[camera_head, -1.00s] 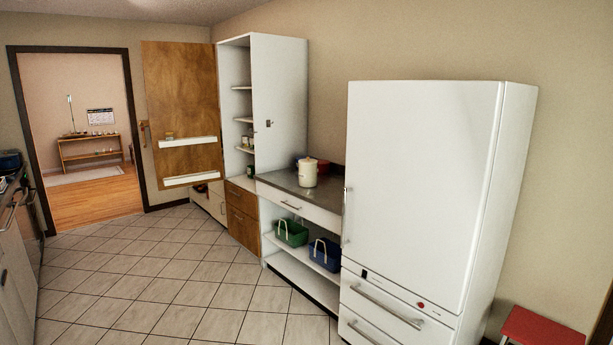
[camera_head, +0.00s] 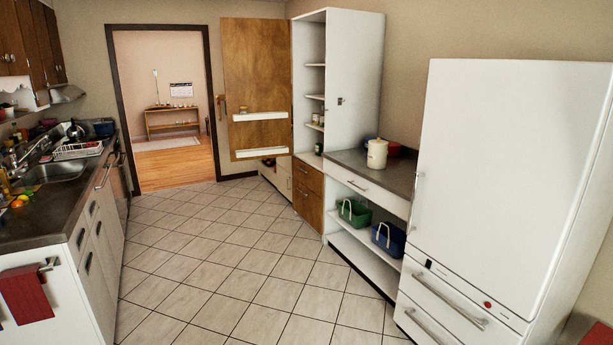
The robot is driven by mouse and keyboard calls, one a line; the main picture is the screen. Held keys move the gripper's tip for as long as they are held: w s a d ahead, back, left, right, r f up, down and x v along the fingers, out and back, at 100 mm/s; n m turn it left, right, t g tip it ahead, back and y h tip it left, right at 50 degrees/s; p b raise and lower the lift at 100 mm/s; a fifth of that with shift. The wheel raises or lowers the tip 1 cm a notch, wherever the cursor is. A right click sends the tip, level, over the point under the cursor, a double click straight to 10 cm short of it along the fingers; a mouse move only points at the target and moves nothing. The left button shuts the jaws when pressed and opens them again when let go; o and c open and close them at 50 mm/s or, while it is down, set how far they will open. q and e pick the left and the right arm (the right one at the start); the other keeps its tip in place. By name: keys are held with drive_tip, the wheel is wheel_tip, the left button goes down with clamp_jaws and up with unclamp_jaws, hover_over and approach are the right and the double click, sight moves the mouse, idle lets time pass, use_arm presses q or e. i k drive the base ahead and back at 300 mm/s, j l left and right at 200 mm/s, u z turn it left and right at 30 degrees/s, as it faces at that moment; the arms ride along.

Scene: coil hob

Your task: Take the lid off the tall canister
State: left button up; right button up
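A cream canister (camera_head: 377,154) with its lid (camera_head: 378,141) on stands upright on the grey counter (camera_head: 346,160) between the tall cupboard and the fridge. A small knob shows on top of the lid. Dark red and blue items sit behind it, partly hidden. Neither of my grippers is in view.
A white fridge (camera_head: 506,180) stands at the right. A tall cupboard (camera_head: 354,85) has its wooden door (camera_head: 256,75) swung open. Green (camera_head: 355,213) and blue (camera_head: 388,239) baskets sit on the shelf below the counter. A sink counter (camera_head: 50,205) runs along the left. The tiled floor (camera_head: 225,265) between is clear.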

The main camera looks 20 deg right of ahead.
sight(378, 142)
drive_tip(key=i+l+z, duration=0.4)
drive_tip(key=i, duration=0.5)
drive_tip(key=i+z, duration=0.35)
drive_tip(key=i, duration=0.5)
